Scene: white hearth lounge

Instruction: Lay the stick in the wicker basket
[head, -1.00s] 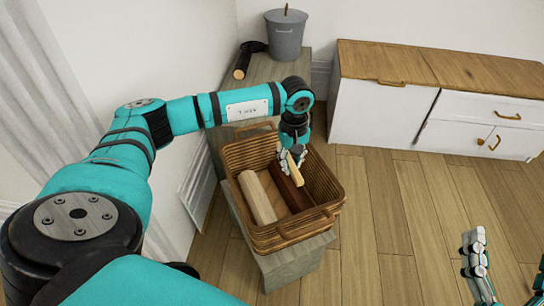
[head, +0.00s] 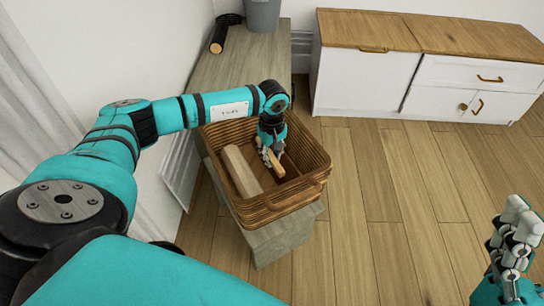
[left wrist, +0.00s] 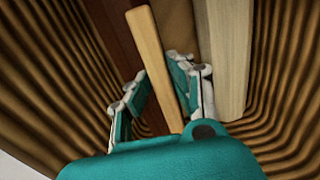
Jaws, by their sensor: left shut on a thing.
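The wicker basket (head: 275,208) stands on a grey wooden bench, and its ribbed walls show in the left wrist view (left wrist: 45,75). My left gripper (head: 268,156) is inside the basket opening, pointing down, shut on the light wooden stick (head: 278,169). In the left wrist view the stick (left wrist: 152,50) runs between the fingers (left wrist: 160,92), tilted, above the basket floor. I cannot tell whether its far end touches anything. My right gripper (head: 513,235) is at the lower right, over the floor and away from the basket; its jaw gap is unclear.
In the basket lie a pale block (head: 241,172) and a dark brown block (left wrist: 112,32), on either side of the stick. The bench (head: 240,62) extends behind, with a black log-like piece (head: 219,38) and a grey bucket (head: 263,14). A white cabinet (head: 365,82) stands right. Floor is clear.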

